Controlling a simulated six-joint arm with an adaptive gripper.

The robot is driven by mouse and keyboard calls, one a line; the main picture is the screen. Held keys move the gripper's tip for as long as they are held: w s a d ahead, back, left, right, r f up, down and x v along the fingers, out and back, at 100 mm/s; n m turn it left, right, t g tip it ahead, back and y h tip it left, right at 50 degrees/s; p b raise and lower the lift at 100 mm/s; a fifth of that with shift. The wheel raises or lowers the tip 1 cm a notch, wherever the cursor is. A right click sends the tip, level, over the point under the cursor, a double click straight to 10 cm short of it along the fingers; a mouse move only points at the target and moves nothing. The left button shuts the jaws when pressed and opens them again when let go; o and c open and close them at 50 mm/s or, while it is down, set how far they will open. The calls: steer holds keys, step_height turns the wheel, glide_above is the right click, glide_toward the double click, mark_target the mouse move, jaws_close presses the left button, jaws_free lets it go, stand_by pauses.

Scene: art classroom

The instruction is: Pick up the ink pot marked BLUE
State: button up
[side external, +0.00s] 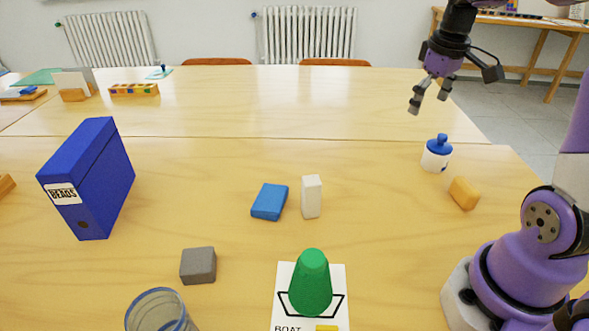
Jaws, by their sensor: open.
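A small white pot with a blue lid (437,155) stands upright on the table at the right. A dark blue patch shows on its side, but I cannot read any marking there. It is the only ink-pot-like thing in view. My gripper (429,103) is open and empty. It hangs in the air above the pot in the picture, its fingers pointing down and slightly left, apart from the pot.
A yellow block (464,193) lies close to the pot. A blue block (269,202), white block (311,197), grey block (198,265), green cone (311,283) on a BOAT card, glass jar (158,312) and blue BEADS box file (88,180) stand farther left. The table's middle back is clear.

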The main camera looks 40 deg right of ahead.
steer(key=g+y, duration=0.1)
glide_above(446, 136)
steer(key=f, duration=0.3)
steer(key=shift+w+a+f+m, duration=0.15)
steer(key=shift+a+f+m, duration=0.15)
steer(key=shift+f, duration=0.1)
steer(key=f, duration=0.4)
steer(key=shift+d+f, duration=0.25)
steer(key=shift+f, duration=0.1)
step_height(446, 136, down, 6)
steer(key=shift+w+a+r, duration=0.1)
steer(key=shift+w+a, duration=0.05)
steer(key=c, duration=1.4)
